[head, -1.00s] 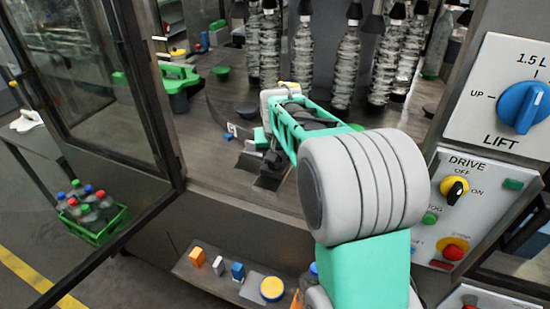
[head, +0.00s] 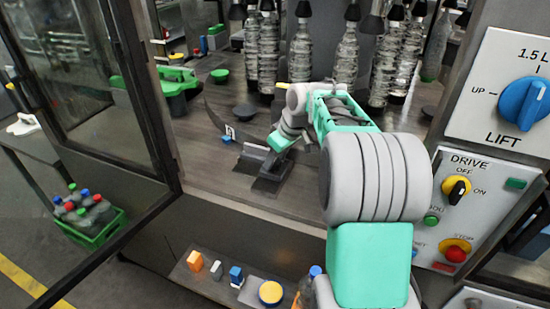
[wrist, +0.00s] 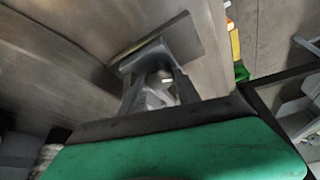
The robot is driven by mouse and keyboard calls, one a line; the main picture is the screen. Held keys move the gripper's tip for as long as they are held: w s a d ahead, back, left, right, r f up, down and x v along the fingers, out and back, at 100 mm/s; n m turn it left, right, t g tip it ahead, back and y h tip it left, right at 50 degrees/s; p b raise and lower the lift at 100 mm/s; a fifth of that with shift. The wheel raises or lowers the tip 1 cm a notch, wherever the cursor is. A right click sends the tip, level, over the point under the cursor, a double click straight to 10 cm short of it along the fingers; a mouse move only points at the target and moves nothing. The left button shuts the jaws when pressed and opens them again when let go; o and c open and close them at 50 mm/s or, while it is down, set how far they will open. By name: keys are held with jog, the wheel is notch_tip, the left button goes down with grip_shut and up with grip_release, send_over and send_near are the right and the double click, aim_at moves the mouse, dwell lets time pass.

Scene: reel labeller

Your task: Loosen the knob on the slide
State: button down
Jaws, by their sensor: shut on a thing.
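The slide (head: 256,159) is a dark grey block on the machine's deck, left of centre in the head view. My gripper (head: 272,154) points down and left at its upper side. In the wrist view the fingers of my gripper (wrist: 158,88) are closed around a small grey rounded knob (wrist: 161,77) in front of a grey plate of the slide (wrist: 182,42). The knob is mostly hidden by the fingers there, and my gripper hides it in the head view.
Several bottles (head: 300,55) hang behind my arm. A curved guide rail (head: 212,114) lies left of the slide. The open glass door (head: 85,80) stands at left. A control panel (head: 470,200) is close at right. A shelf with small parts (head: 237,272) runs along the front.

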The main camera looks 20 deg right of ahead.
jog(key=shift+n, duration=0.4)
jog(key=c, duration=0.9)
grip_release()
jog(key=shift+o, duration=0.2)
